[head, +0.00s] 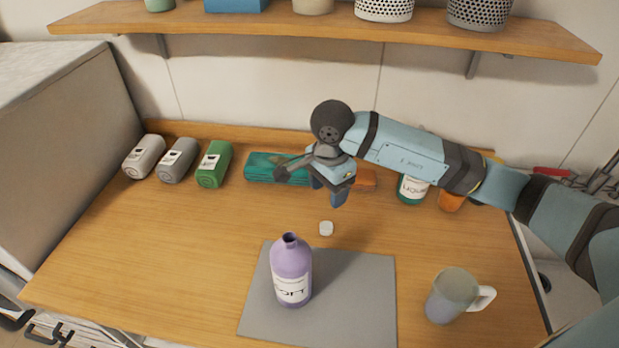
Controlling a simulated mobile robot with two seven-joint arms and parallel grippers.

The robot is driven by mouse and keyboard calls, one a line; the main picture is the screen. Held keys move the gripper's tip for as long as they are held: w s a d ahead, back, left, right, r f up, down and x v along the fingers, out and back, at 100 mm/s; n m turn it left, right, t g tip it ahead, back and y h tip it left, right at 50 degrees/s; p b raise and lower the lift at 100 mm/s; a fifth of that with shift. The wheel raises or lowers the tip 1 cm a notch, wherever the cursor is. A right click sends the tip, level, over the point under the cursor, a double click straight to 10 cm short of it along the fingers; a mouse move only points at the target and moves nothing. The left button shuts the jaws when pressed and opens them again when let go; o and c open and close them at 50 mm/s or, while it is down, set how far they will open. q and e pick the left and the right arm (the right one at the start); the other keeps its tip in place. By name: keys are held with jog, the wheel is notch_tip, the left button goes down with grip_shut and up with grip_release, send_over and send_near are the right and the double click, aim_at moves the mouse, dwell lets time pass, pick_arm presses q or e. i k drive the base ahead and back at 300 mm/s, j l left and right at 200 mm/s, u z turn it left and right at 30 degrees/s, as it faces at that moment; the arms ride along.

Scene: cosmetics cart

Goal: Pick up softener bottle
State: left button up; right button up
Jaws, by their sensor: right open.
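The softener bottle (291,272) is purple with a white label partly reading "OFT". It stands upright and uncapped on the grey mat (350,307). A small white cap (326,228) lies on the table just behind the mat. My right gripper (331,192) is open above the table, behind the bottle and cap, and apart from both. Its arm comes in from the right. My left gripper is not in view.
A mug (455,296) stands right of the mat. Grey and green containers (214,164) and a teal pack (262,168) line the back. A liquid bottle (412,190) is partly behind my arm. A shelf (300,24) hangs above. The table's left front is clear.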

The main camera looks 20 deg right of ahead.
aim_at(290, 257)
jog(key=k, duration=1)
